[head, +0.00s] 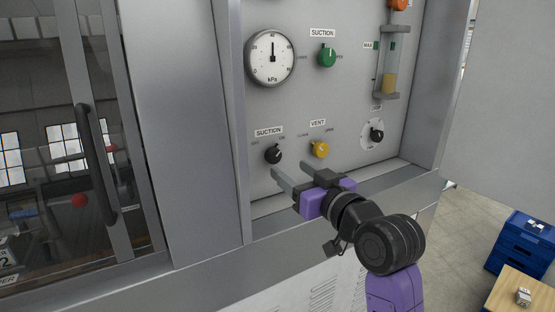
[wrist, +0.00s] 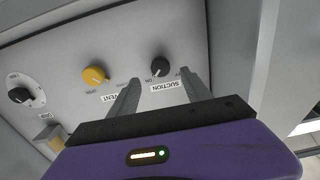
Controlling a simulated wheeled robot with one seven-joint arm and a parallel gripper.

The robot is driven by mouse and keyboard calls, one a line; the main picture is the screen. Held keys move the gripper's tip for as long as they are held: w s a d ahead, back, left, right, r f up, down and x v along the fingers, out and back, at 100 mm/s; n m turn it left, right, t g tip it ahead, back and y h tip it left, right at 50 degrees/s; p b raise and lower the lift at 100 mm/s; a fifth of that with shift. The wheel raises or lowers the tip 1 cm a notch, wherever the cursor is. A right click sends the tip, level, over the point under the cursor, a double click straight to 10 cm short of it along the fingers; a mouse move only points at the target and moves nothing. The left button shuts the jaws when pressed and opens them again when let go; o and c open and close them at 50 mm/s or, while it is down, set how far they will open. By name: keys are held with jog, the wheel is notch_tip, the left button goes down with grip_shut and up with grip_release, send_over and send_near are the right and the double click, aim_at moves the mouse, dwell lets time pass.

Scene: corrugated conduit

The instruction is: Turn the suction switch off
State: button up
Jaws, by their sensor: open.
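The suction switch is a small black knob (head: 273,155) low on the grey panel, under a SUCTION label with OFF at its left and ON at its right. Its pointer seems to lean to the ON side. My gripper (head: 288,170) is open and empty in front of the panel, just below and right of the knob. In the wrist view, which is upside down, the knob (wrist: 160,67) shows between and beyond the two fingertips of my gripper (wrist: 159,78). The fingers appear apart from it.
A yellow VENT knob (head: 320,149) sits close to the right. A black dial (head: 376,135) is farther right. The panel's lower ledge (head: 405,180) runs beneath.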

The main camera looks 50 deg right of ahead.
aim_at(275, 158)
jog(key=p+x, duration=0.1)
jog(key=x, duration=0.5)
jog(key=shift+w, duration=0.4)
jog(key=shift+c, duration=0.5)
grip_shut()
